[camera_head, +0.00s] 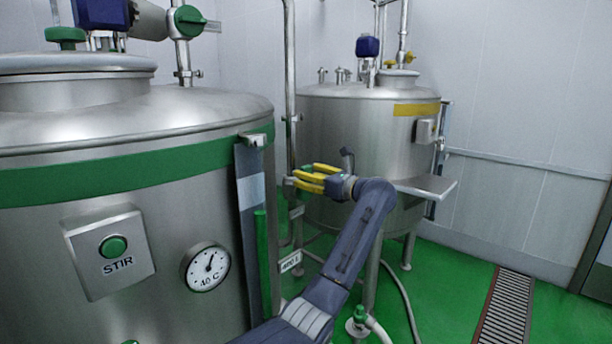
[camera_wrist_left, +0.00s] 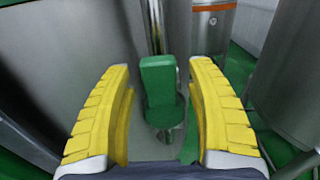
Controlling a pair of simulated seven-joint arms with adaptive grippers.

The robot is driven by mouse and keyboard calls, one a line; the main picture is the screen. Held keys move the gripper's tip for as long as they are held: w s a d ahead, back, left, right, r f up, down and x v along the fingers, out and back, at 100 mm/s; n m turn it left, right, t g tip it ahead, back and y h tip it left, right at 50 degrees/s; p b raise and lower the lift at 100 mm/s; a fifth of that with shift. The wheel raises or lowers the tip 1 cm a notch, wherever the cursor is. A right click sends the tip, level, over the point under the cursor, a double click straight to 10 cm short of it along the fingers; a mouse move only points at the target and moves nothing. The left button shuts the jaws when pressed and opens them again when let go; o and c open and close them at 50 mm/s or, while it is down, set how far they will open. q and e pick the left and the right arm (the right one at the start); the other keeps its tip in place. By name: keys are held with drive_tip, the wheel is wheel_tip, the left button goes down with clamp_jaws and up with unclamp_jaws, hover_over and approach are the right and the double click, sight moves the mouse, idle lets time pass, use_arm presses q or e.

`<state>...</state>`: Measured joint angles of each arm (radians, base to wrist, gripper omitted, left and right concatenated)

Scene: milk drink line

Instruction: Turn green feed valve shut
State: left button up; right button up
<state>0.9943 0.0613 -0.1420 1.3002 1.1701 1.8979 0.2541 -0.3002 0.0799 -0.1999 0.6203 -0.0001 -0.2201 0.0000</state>
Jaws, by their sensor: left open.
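My left gripper (camera_head: 306,178) has yellow fingers. In the head view they point left, close to the vertical steel pipe (camera_head: 290,92) between the two tanks. In the left wrist view the gripper (camera_wrist_left: 160,72) is open, with its fingers apart on either side of a green valve handle (camera_wrist_left: 158,82). The handle is a flat upright block on a round green base, in front of a steel pipe. A gap shows between the handle and each finger. My right gripper is not in view.
The green-banded tank (camera_head: 120,230) with a STIR button (camera_head: 113,247) and a dial (camera_head: 207,267) fills the left. A yellow-banded tank (camera_head: 340,120) with a side shelf (camera_head: 427,187) stands behind. Another green valve (camera_head: 187,20) is high up. A hose and a floor drain (camera_head: 503,310) lie right.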

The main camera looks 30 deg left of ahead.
use_arm(q)
drive_tip(key=shift+a, duration=0.45)
clamp_jaws()
idle(0.3)
